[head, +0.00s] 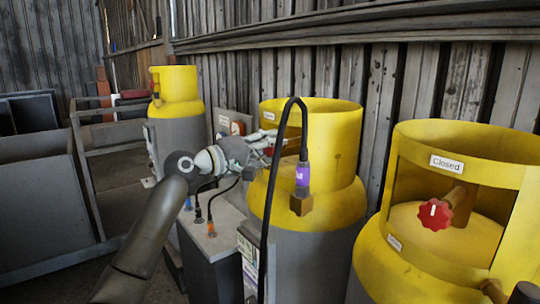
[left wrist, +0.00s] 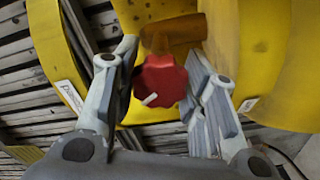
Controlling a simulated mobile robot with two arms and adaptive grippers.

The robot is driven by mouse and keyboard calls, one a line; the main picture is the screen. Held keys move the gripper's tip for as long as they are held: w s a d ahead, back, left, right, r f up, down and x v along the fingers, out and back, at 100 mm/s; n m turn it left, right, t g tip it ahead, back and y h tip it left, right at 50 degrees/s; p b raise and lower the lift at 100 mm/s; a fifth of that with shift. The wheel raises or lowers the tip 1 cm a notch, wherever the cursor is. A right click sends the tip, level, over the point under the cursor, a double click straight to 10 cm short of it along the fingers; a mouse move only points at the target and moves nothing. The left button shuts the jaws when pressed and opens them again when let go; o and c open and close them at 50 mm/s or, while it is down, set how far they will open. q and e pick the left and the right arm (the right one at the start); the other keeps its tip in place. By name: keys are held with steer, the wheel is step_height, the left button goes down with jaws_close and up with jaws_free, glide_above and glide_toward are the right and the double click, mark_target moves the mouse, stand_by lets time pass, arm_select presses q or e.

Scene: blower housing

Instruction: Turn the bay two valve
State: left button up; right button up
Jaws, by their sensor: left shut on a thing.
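The middle yellow-and-grey tank (head: 335,135) has a red valve knob (head: 269,151), mostly hidden behind my left gripper (head: 262,148) in the head view. In the left wrist view the red knob (left wrist: 160,82) with a white mark sits between the two fingers of my left gripper (left wrist: 162,88), which is shut on it. The mark is tilted. A white label (left wrist: 70,97) is on the yellow collar to the left; its text is hard to read. My right gripper is not in view.
A right tank (head: 455,135) carries a red knob (head: 435,214) and a "Closed" label (head: 446,163). Another tank (head: 178,90) stands at the back left. A black hose with a purple connector (head: 302,178) hangs before the middle tank. A grey box (head: 212,245) stands below my left gripper.

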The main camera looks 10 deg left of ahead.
arm_select(q)
steer(key=m, duration=0.1)
steer(key=m+b, duration=0.1)
steer(key=m, duration=0.1)
steer(key=shift+f+m+b, duration=0.25)
steer(key=shift+m+b, duration=0.65)
steer(key=shift+m, duration=0.8)
steer(key=o, duration=1)
steer(key=shift+r, duration=0.15)
steer(key=v, duration=1.2)
